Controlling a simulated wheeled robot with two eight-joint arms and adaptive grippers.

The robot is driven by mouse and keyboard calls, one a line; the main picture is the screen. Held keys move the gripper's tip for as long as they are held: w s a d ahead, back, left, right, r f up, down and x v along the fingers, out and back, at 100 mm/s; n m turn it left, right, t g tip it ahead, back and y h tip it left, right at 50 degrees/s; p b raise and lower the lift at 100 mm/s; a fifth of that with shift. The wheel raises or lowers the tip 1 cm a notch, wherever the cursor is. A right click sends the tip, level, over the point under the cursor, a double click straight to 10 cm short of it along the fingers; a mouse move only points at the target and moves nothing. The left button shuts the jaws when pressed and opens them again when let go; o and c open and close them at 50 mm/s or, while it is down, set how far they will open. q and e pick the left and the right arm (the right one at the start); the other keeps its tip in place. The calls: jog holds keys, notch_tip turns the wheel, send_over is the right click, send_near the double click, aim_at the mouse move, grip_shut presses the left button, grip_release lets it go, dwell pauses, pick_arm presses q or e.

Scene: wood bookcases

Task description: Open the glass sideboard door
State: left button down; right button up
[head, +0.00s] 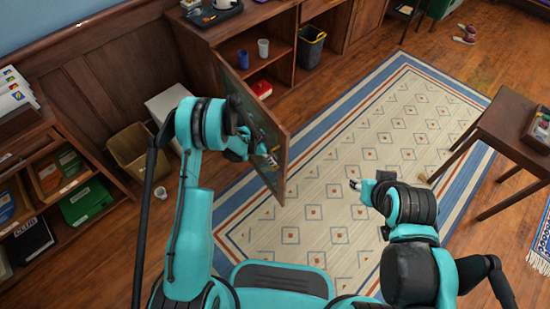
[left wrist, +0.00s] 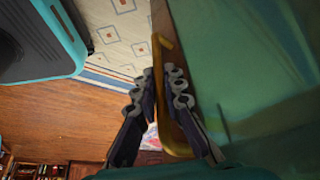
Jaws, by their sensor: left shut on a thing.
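The glass sideboard door (head: 270,179) stands swung out from the wooden sideboard (head: 258,20), well open, with the shelves behind it showing. My left gripper (head: 270,156) is at the door's outer part. In the left wrist view, the fingers of my left gripper (left wrist: 165,90) are closed around a long brass handle (left wrist: 178,135) beside the greenish glass of the door (left wrist: 245,65). My right gripper (head: 356,184) is held over the rug, away from the door. It is too small to tell whether its fingers are open.
A tan wastebasket (head: 133,151) stands left of the door. A patterned rug (head: 330,235) is clear below. A table (head: 512,125) stands at right.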

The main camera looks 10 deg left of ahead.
pick_arm(q)
jog(key=shift+a, duration=0.1)
jog(key=c, duration=1.6)
grip_release()
jog(key=shift+r, duration=0.1)
jog(key=v, duration=1.1)
jog(key=shift+a+r, duration=0.15)
jog(key=shift+r, duration=0.25)
